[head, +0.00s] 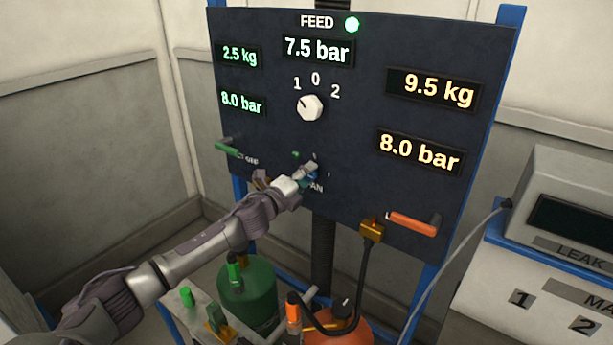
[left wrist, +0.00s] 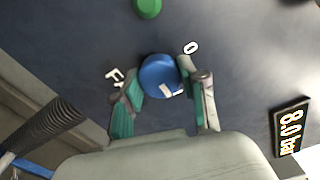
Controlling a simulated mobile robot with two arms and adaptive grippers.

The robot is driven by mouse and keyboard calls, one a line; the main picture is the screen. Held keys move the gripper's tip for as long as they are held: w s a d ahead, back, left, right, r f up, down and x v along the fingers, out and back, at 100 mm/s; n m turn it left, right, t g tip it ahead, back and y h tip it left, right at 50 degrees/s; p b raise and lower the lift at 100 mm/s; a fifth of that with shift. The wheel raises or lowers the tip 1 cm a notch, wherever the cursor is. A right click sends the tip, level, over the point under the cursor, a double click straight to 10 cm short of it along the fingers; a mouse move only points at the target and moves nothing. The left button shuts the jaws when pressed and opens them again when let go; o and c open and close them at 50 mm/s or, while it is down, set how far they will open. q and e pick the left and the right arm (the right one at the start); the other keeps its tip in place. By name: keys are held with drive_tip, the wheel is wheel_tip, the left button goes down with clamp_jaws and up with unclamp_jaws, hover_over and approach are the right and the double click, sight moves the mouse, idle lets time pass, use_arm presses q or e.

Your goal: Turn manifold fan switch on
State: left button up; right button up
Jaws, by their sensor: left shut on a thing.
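The fan switch is a round blue knob (left wrist: 160,76) on the dark panel, with a light pointer mark on its lower side in the left wrist view. In the head view only a little of the blue knob (head: 313,176) shows, low in the middle of the panel above a partly covered label. My left gripper (head: 309,170) is at the panel, shut on the knob. In the left wrist view the left gripper (left wrist: 166,88) has one finger on each side of the knob. White letters beside the knob are partly hidden. My right gripper is not in view.
A green lever (head: 228,148) and an orange lever (head: 412,223) stick out from the panel. Green and orange tanks stand below. A leak tester (head: 575,215) stands at right.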

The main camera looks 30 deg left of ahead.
use_arm(q)
drive_tip(key=shift+f, duration=0.1)
drive_tip(key=o, duration=1.1)
drive_tip(key=shift+o, duration=0.2)
drive_tip(key=s+a, duration=0.1)
drive_tip(key=s, duration=1.1)
drive_tip(key=shift+a, duration=0.35)
